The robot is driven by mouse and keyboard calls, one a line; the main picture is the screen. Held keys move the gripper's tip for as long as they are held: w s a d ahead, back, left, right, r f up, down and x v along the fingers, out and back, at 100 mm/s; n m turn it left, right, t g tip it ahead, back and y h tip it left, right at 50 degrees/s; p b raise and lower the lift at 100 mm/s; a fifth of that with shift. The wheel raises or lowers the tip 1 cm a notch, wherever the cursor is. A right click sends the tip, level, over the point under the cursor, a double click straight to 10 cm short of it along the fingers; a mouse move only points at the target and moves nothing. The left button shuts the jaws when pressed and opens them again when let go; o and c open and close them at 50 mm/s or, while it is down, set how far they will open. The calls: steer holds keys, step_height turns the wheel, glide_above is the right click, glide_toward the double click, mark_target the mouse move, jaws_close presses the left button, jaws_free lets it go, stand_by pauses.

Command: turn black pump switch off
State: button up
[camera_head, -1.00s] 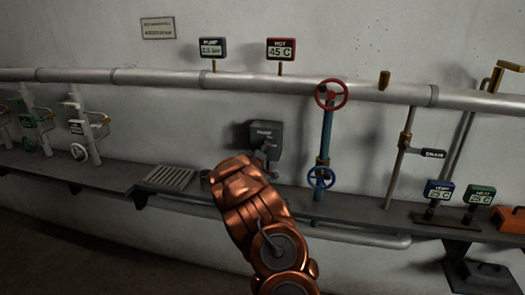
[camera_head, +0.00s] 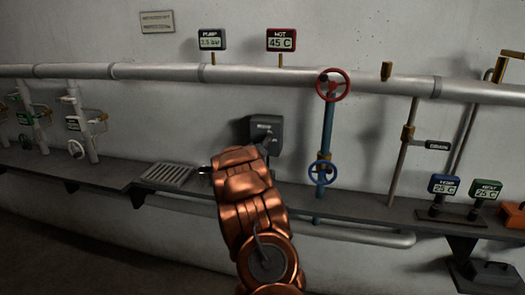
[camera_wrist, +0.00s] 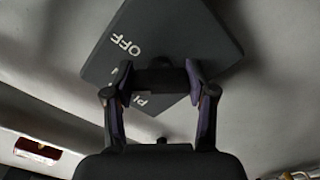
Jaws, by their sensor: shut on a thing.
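The pump switch is a dark grey box on the wall above the ledge (camera_head: 267,127); my copper arm covers its lower part in the head view. In the wrist view its dark plate (camera_wrist: 185,40) shows the word OFF and part of another label, both tilted. My gripper (camera_wrist: 160,80) is shut on the switch's dark handle (camera_wrist: 160,76), one finger on each side. In the head view the fingers and the handle are hidden behind the arm, so the handle's exact position is hard to tell.
A red handwheel (camera_head: 333,85) and a blue handwheel (camera_head: 320,173) sit on a blue pipe just right of my arm. A long pipe (camera_head: 160,73) runs above. A grate (camera_head: 167,174) lies on the ledge to the left. A drain valve pipe (camera_head: 405,150) stands farther right.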

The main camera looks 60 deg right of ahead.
steer(key=m+b, duration=0.4)
steer(key=shift+f, duration=0.3)
steer(key=m+b, duration=0.2)
steer(key=m, duration=0.1)
steer(key=shift+r, duration=0.1)
steer(key=shift+r+m+b, duration=0.15)
steer(key=shift+m+b, duration=0.6)
steer(key=shift+m, duration=0.15)
steer(key=o, duration=1.2)
steer(key=shift+c, duration=0.2)
steer(key=shift+a, duration=0.1)
steer(key=v, duration=1.1)
steer(key=shift+s+a, duration=0.2)
steer(key=shift+a, duration=0.15)
steer(key=shift+r, duration=0.1)
